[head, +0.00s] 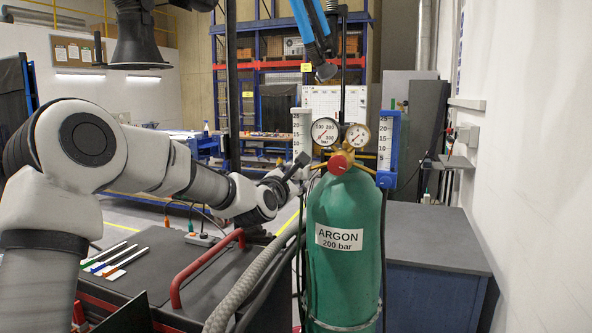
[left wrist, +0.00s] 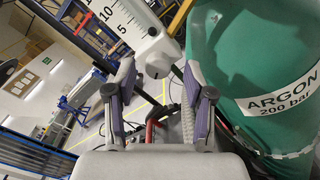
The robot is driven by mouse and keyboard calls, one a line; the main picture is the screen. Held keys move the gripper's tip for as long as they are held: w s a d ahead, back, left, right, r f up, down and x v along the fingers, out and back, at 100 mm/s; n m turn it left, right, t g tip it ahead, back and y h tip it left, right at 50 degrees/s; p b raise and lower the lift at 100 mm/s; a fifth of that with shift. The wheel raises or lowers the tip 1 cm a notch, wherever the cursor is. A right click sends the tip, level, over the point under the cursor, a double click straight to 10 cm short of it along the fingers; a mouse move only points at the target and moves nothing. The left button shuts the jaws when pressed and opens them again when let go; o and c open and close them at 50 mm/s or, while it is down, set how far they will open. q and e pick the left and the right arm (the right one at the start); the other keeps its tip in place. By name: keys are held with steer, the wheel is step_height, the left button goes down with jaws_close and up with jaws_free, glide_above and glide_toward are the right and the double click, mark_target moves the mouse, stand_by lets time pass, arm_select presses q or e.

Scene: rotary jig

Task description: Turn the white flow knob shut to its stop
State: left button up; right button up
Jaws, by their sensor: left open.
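The green argon cylinder (head: 343,270) stands upright with two round gauges and a red knob (head: 339,163) on its valve. A white scaled flow tube (head: 302,128) is left of the gauges, and a blue-framed one (head: 387,148) is on the right. In the left wrist view the white flow knob (left wrist: 155,62) sits below the end of a white scale (left wrist: 120,20). My left gripper (left wrist: 159,76) is open, its fingertips on either side of the knob with visible gaps. In the head view the left gripper (head: 292,178) is left of the cylinder; I cannot make out the white knob there.
A dark cart top with a red handle (head: 200,268) and a grey hose (head: 245,290) lie below my left arm. A grey-topped blue cabinet (head: 432,240) stands right of the cylinder. A blue arm (head: 313,30) hangs above the gauges.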

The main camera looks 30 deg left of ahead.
arm_select(q)
steer(key=shift+w+a+r, duration=0.1)
steer(key=shift+w+a, duration=0.05)
steer(key=shift+w, duration=0.1)
steer(key=shift+s, duration=0.1)
arm_select(e)
steer(key=shift+s+r, duration=0.2)
steer(key=shift+r, duration=0.1)
arm_select(q)
steer(key=shift+c, duration=0.3)
jaws_close()
arm_select(e)
steer(key=shift+f, duration=0.25)
